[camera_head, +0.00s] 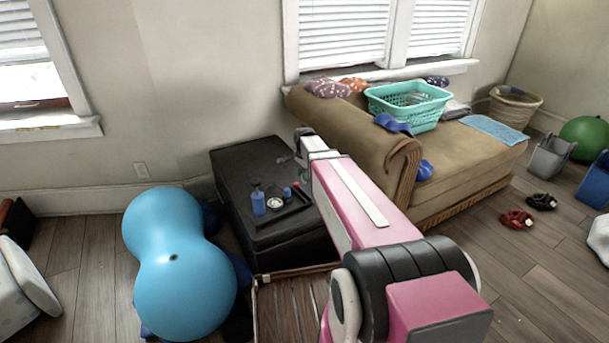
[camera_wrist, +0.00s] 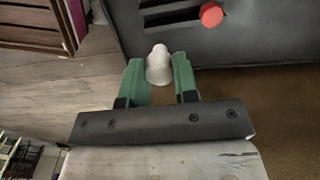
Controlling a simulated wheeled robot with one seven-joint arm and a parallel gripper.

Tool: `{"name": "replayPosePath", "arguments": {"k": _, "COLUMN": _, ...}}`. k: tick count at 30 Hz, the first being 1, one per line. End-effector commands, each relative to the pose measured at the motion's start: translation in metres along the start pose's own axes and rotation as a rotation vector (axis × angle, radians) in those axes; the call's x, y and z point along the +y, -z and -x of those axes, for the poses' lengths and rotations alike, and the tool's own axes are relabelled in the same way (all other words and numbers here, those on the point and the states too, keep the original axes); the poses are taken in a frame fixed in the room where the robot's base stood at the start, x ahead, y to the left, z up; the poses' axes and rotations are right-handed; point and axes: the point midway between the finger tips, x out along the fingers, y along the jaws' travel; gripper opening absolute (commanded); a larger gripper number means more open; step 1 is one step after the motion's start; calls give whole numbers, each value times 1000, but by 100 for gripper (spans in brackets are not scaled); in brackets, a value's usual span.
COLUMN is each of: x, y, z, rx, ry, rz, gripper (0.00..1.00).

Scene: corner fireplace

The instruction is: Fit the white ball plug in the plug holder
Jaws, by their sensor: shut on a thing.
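My gripper (camera_wrist: 159,78) shows in the wrist view with two green fingers shut on the white ball plug (camera_wrist: 158,64). The plug's rounded narrow end points away from the gripper. In the head view the end of my arm is over the black chest (camera_head: 240,165); the fingers and the plug are too small and covered to make out there. I cannot make out the plug holder for certain. Small items stand on the chest, among them a blue bottle (camera_head: 258,203) and a round pale dish (camera_head: 274,203). A red cap (camera_wrist: 211,14) lies ahead of the plug in the wrist view.
A blue peanut-shaped ball (camera_head: 180,265) stands on the floor left of the chest. A brown couch (camera_head: 455,150) with a teal basket (camera_head: 410,115) is to the right. A wooden crate (camera_head: 268,300) is in front of the chest. Red shoes (camera_head: 516,219) lie on the right floor.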

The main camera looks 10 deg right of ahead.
Motion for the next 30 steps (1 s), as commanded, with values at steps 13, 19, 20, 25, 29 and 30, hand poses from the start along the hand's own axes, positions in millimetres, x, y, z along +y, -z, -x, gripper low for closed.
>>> {"name": "replayPosePath", "arguments": {"k": 13, "x": 0, "y": 0, "z": -25, "rx": 0, "ry": -1, "rz": 1, "gripper": 8}}
{"name": "replayPosePath", "arguments": {"k": 19, "x": 0, "y": 0, "z": -43, "rx": 0, "ry": -1, "rz": 1, "gripper": 8}}
{"name": "replayPosePath", "arguments": {"k": 20, "x": 0, "y": 0, "z": -45, "rx": -1, "ry": -1, "rz": 1, "gripper": 8}}
{"name": "replayPosePath", "arguments": {"k": 25, "x": 0, "y": 0, "z": -58, "rx": 0, "ry": 0, "rz": 1, "gripper": 8}}
{"name": "replayPosePath", "arguments": {"k": 29, "x": 0, "y": 0, "z": -63, "rx": 0, "ry": 0, "rz": 1, "gripper": 8}}
{"name": "replayPosePath", "arguments": {"k": 30, "x": 0, "y": 0, "z": -64, "rx": 0, "ry": 0, "rz": 1, "gripper": 8}}
